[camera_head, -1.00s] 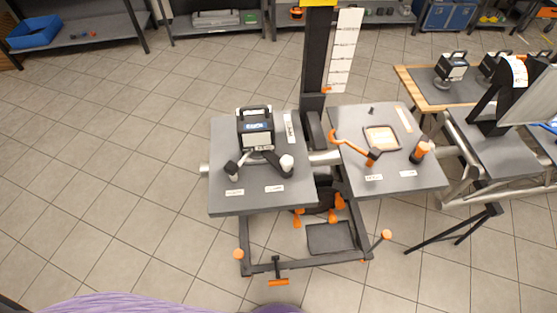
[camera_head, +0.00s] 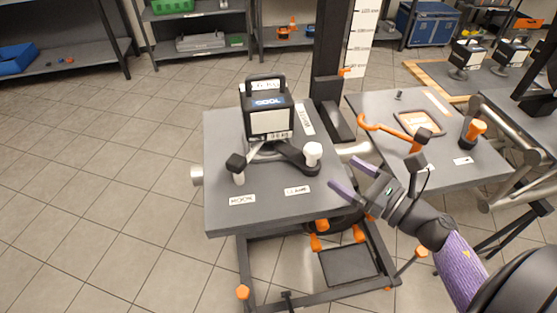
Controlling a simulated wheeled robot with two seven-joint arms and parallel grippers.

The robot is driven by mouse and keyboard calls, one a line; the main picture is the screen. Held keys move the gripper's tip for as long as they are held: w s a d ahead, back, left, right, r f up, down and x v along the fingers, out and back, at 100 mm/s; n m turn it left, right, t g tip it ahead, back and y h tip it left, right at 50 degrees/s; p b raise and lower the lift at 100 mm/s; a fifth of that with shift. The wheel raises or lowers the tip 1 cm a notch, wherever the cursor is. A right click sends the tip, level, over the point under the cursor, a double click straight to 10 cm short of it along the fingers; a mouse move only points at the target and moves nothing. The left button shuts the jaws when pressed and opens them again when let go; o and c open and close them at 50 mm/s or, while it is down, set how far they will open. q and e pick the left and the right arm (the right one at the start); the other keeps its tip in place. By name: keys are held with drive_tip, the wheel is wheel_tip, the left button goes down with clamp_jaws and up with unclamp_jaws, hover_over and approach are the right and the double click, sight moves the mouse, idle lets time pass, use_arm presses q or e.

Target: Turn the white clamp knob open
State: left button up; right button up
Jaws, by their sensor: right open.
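The white clamp knob (camera_head: 313,152) stands upright on the end of a black arm on the left grey table. A label (camera_head: 298,190) that seems to read CLAMP lies in front of it. My right gripper (camera_head: 342,172) is open and empty, with its purple fingers pointing left toward the knob. In the picture it is to the right of and a little below the knob, apart from it, by the table's right edge. My left gripper is out of view.
A black and white device (camera_head: 268,118) stands behind the knob. A black-topped lever (camera_head: 237,168) is to its left. A second grey table (camera_head: 470,172) on the right bears an orange hook handle (camera_head: 385,128) and an orange-topped knob (camera_head: 475,130).

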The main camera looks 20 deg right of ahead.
sight(320, 155)
drive_tip(key=x, duration=0.9)
drive_tip(key=shift+w+d+r+p, duration=0.1)
drive_tip(key=shift+d+p, duration=0.1)
drive_tip(key=shift+p, duration=0.1)
clamp_jaws()
